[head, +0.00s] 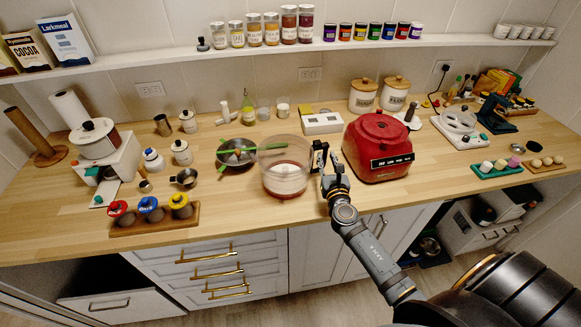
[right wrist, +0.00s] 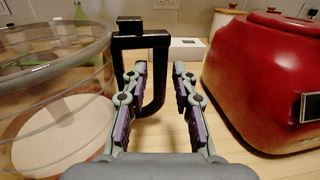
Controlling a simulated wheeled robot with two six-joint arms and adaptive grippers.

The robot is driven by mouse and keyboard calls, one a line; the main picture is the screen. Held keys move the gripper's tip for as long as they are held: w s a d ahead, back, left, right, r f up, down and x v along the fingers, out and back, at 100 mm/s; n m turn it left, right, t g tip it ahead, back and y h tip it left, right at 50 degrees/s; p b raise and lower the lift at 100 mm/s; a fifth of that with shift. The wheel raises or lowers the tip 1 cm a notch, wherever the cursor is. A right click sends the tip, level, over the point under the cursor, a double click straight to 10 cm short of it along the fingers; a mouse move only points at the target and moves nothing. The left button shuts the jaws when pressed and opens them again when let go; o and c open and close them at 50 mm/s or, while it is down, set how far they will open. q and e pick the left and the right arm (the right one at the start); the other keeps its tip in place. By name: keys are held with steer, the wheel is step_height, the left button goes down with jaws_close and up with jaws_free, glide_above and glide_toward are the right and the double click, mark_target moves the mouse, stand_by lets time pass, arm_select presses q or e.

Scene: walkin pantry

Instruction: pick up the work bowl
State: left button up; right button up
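The work bowl (head: 284,181) is a clear, see-through container with a black handle (head: 319,155). It stands upright on the wooden counter, left of the red motor base. In the right wrist view the bowl (right wrist: 50,100) fills the left side, and its black handle (right wrist: 158,62) stands in the middle. My right gripper (head: 329,176) is at the handle side of the bowl. In the right wrist view its two fingers (right wrist: 160,80) are apart, with the handle's upright bar seen in the gap between them. I cannot tell whether either finger touches it. My left gripper is not in view.
The red motor base (head: 376,145) stands close on the right of my right gripper. A dark colander with a green-handled tool (head: 237,153) is left of the bowl. A white box (head: 322,121) is behind. The counter (head: 240,210) in front of the bowl is clear.

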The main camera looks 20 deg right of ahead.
mark_target(325, 154)
steer(key=x, duration=0.3)
steer(key=shift+w+d+f, duration=0.1)
steer(key=shift+w, duration=0.2)
steer(key=shift+s, duration=0.15)
steer(key=shift+c, duration=0.9)
jaws_close()
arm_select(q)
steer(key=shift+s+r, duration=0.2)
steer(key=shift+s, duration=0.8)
